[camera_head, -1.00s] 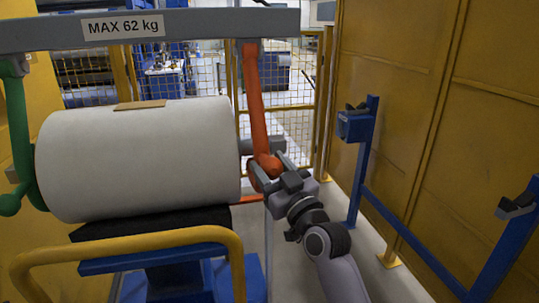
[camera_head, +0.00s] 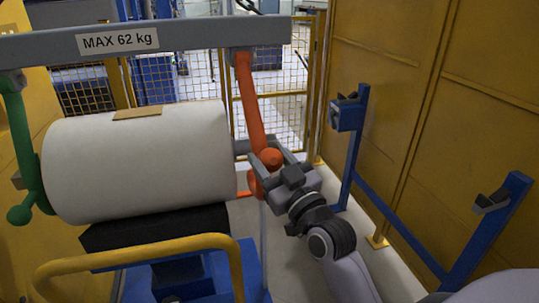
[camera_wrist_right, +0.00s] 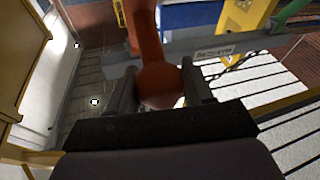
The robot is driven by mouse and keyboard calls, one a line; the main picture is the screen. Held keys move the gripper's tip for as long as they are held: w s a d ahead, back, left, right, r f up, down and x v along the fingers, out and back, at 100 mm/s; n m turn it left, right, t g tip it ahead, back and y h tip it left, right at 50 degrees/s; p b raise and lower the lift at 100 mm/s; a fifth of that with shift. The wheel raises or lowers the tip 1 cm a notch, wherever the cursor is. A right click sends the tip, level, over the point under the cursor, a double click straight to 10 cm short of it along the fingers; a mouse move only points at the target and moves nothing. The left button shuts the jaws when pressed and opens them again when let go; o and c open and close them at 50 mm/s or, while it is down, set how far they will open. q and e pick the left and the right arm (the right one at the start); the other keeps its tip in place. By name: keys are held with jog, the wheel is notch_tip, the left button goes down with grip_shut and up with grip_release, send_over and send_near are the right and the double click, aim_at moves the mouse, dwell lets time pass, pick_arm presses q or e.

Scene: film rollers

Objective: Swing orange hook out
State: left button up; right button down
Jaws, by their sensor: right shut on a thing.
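The orange hook (camera_head: 250,95) hangs from the right end of the grey beam (camera_head: 190,37), beside the right end of the white film roll (camera_head: 140,165). It leans slightly, with its lower end to the right. My right gripper (camera_head: 270,160) is shut on the round orange knob at the hook's lower end. In the right wrist view the knob (camera_wrist_right: 160,84) sits between the two fingers. A grey shaft end of the roll reaches toward the hook's bottom; the gripper partly hides that spot. The green hook (camera_head: 22,150) is at the roll's left end. My left gripper is out of view.
The roll rests on a black support (camera_head: 150,228) above a blue lift, with a yellow handle rail (camera_head: 140,251) in front. A blue rack (camera_head: 355,150) with cradles stands at the right by yellow panels. Mesh fencing (camera_head: 275,95) is behind.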

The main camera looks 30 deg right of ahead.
jog(key=shift+s+r, duration=0.1)
jog(key=shift+r, duration=0.5)
jog(key=shift+c, duration=2.4)
grip_release()
jog(key=shift+f, duration=0.15)
jog(key=shift+f, duration=0.1)
jog(key=shift+s+f, duration=0.1)
jog(key=shift+s, duration=0.15)
jog(key=shift+b+v, duration=0.75)
jog(key=shift+v, duration=2.55)
